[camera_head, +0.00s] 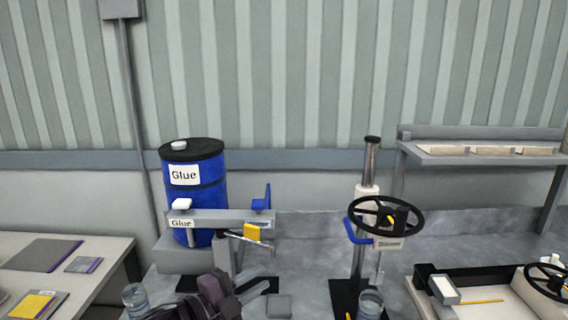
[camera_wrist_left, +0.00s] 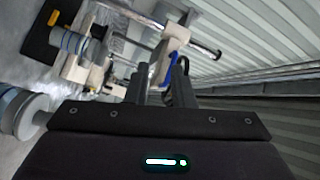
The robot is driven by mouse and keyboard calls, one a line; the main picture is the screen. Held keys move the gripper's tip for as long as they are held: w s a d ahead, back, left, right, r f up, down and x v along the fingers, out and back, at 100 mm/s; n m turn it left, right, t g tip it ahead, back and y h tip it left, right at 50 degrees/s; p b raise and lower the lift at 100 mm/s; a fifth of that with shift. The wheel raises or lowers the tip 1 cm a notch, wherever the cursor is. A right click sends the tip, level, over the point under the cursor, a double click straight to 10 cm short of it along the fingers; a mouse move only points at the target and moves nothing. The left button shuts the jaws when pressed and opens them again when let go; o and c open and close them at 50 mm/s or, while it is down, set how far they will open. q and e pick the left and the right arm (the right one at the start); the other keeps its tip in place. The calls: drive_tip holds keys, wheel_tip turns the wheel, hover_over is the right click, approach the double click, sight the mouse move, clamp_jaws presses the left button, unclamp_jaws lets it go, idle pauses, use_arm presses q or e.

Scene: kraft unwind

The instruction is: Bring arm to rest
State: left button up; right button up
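My left gripper (camera_head: 222,284) is a dark shape at the bottom of the head view, in front of the glue stand. In the left wrist view its two dark fingers (camera_wrist_left: 160,85) stand apart, with nothing visible between their tips except background fixtures. The glue stand has a grey beam with a "Glue" label (camera_head: 181,223), a blue lever (camera_head: 262,200) and a yellow tag (camera_head: 255,232). My right gripper is not in view.
A blue glue drum (camera_head: 205,195) stands behind the beam. To the right are a post with a black handwheel (camera_head: 387,216) and a wall shelf (camera_head: 470,158) holding pale blocks. A side table (camera_head: 92,265) with folders is at left. Clear jars (camera_head: 370,303) stand near the front.

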use_arm(q)
drive_tip(key=s+a+f+n+g+y, duration=0.1)
drive_tip(key=s+a+f+n+y, duration=0.2)
drive_tip(key=s+f+n+y, duration=0.1)
drive_tip(key=s+a+f+n+g+y, duration=0.2)
drive_tip(key=s+a+f+n+y, duration=0.2)
drive_tip(key=s+f+n, duration=0.2)
drive_tip(key=s+a+f+n+g+y, duration=0.1)
drive_tip(key=s+a+f+n+y, duration=0.3)
drive_tip(key=s+f+n, duration=0.2)
drive_tip(key=shift+n+y, duration=0.4)
drive_tip(key=shift+n, duration=0.5)
drive_tip(key=s+a+f+n+g, duration=0.2)
drive_tip(key=s+n+g, duration=0.2)
drive_tip(key=s, duration=0.5)
drive_tip(key=s+f+g, duration=0.2)
drive_tip(key=s+f, duration=0.1)
drive_tip(key=f, duration=2.9)
drive_tip(key=s+a+f, duration=0.2)
drive_tip(key=s+f, duration=0.7)
drive_tip(key=s+a+f+g+y+b, duration=0.1)
drive_tip(key=s+a+f, duration=0.1)
drive_tip(key=s+f, duration=0.6)
drive_tip(key=shift+s+f+m, duration=0.3)
drive_tip(key=shift+s+f, duration=0.05)
drive_tip(key=shift+s, duration=0.7)
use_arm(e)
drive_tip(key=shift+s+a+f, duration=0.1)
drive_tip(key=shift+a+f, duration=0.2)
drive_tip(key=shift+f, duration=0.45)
